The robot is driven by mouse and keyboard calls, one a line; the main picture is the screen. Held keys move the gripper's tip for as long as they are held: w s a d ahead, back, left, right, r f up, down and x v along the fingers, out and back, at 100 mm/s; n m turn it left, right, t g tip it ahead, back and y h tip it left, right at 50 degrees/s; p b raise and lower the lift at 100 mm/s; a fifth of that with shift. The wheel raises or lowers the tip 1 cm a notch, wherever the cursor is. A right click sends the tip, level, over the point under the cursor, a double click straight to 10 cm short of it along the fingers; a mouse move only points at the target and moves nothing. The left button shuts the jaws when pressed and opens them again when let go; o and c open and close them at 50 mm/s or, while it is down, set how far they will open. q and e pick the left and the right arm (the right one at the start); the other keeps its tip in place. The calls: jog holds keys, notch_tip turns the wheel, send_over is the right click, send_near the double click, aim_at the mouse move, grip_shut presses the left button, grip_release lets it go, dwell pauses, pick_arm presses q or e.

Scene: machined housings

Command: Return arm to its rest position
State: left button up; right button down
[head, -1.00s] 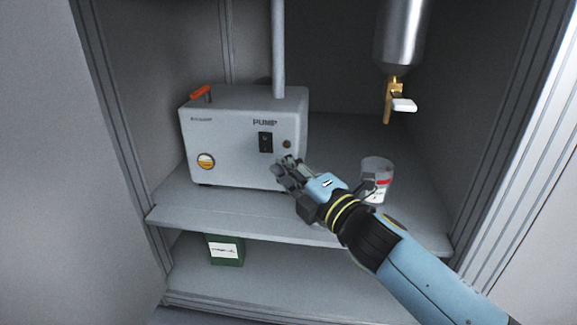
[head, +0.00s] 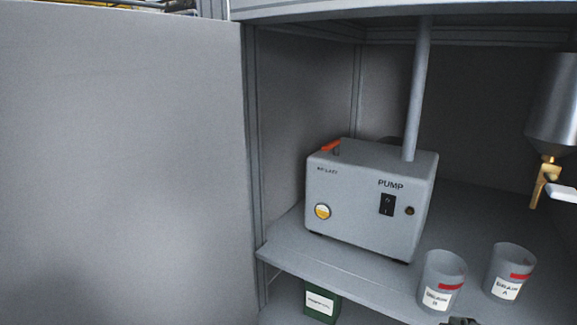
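Only a small dark piece, which looks like the tip of my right gripper (head: 461,321), shows at the bottom edge, just below the cup labelled DRAIN B (head: 441,282). The rest of my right arm is out of view, and I cannot tell whether its fingers are open or shut. My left gripper is not in view. The grey pump (head: 365,205) stands on the cabinet shelf, with an orange handle, a black switch and a round yellow-and-white gauge.
A second cup, labelled DRAIN A (head: 510,272), stands right of the first. A metal vessel (head: 556,105) with a brass valve (head: 545,180) hangs at right. A vertical pipe (head: 418,90) rises by the pump. A green container (head: 321,303) sits below. A grey panel (head: 120,170) fills the left.

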jog(key=s+f+m+g, duration=0.2)
jog(key=s+m+g, duration=0.3)
jog(key=s+m, duration=0.3)
jog(key=s+f+m+g, duration=0.3)
jog(key=s+m+g, duration=0.3)
jog(key=s, duration=0.4)
pick_arm(q)
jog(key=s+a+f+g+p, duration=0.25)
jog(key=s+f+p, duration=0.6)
jog(key=p, duration=0.65)
pick_arm(e)
jog(key=s+d+f+m+g+h, duration=0.1)
jog(key=s+d+f, duration=0.2)
jog(key=s+f, duration=0.55)
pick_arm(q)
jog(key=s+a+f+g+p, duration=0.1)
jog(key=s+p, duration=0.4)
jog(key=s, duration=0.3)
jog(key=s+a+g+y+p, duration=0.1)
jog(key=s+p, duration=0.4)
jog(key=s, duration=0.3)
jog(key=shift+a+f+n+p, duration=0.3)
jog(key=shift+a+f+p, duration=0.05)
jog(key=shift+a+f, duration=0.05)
pick_arm(e)
jog(key=s+d+f+g, duration=0.1)
jog(key=s+d+g, duration=0.1)
jog(key=s, duration=1.4)
jog(key=shift+f+g+h, duration=0.3)
jog(key=shift+g, duration=0.2)
